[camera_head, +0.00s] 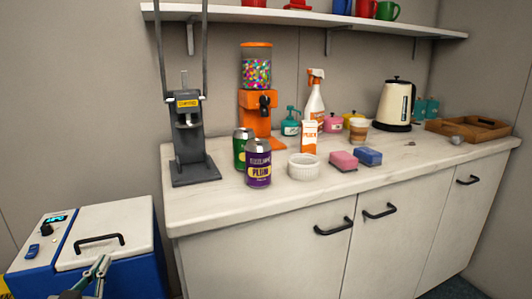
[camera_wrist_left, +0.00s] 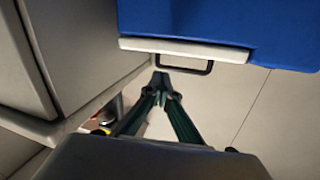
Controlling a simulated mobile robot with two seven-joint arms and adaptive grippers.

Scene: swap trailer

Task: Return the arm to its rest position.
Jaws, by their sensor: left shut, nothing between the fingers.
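My left gripper (camera_head: 97,270) shows at the bottom left of the head view, in front of the blue cooler box with the white lid (camera_head: 135,215). Its fingers are together with nothing between them. In the left wrist view the two dark green fingers meet at the tips (camera_wrist_left: 162,85), apparently close to the cooler's black handle (camera_wrist_left: 185,60) in the picture. I cannot tell whether they touch it. Most of the left arm is hidden below the frame. My right gripper is in neither view.
The counter (camera_head: 240,205) stands right of the cooler. It holds a grey press (camera_head: 190,140), an orange candy dispenser (camera_head: 257,105), cans (camera_head: 259,165), a white ramekin (camera_head: 303,166), sponges (camera_head: 344,160), a kettle (camera_head: 395,105) and a wooden tray (camera_head: 468,128). A shelf (camera_head: 300,15) hangs above.

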